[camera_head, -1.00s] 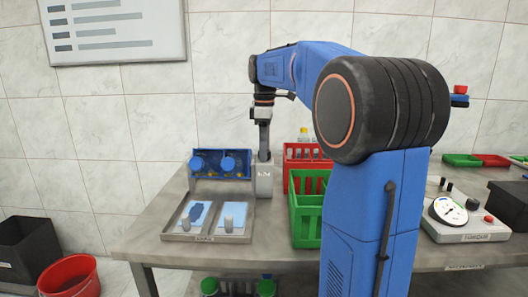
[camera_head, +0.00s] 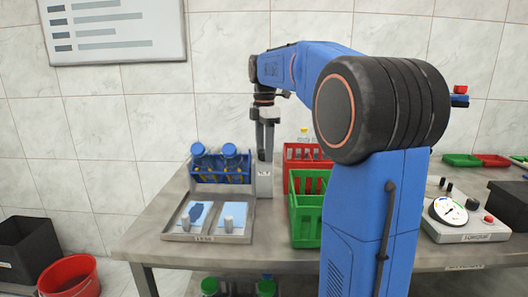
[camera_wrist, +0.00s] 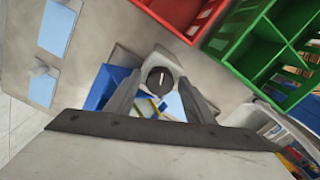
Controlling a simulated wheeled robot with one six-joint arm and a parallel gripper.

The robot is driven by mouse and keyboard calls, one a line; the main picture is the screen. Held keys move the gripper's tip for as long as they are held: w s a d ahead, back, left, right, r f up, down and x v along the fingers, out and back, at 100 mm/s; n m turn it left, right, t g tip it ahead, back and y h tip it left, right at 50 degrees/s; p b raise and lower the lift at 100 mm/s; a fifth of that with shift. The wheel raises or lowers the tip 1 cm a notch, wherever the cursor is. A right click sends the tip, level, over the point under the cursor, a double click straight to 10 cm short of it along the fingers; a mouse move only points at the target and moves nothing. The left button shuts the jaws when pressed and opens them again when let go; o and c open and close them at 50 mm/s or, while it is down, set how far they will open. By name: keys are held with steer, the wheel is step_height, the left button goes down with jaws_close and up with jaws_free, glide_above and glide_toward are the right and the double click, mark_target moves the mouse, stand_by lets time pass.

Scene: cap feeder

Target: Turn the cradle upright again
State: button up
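The blue cradle (camera_head: 220,178) stands at the back left of the table with two blue-capped bottles (camera_head: 230,160) in it. Their caps point up; I cannot tell whether a slight tilt is left. A grey post (camera_head: 264,183) with a label stands at its right. My gripper (camera_head: 265,157) points down at the post's top. In the wrist view its fingers (camera_wrist: 161,82) lie on both sides of a round dark knob (camera_wrist: 161,80) with a white line, and seem closed on it. Part of the blue cradle (camera_wrist: 103,88) shows beside the left finger.
A grey tray (camera_head: 208,239) with blue pads lies in front of the cradle. A red crate (camera_head: 300,152) and a green crate (camera_head: 306,228) stand right of the post. A dial device (camera_head: 462,228) sits farther right. The front left table edge is clear.

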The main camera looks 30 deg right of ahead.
steer(key=m, duration=0.9)
steer(key=shift+m, duration=0.4)
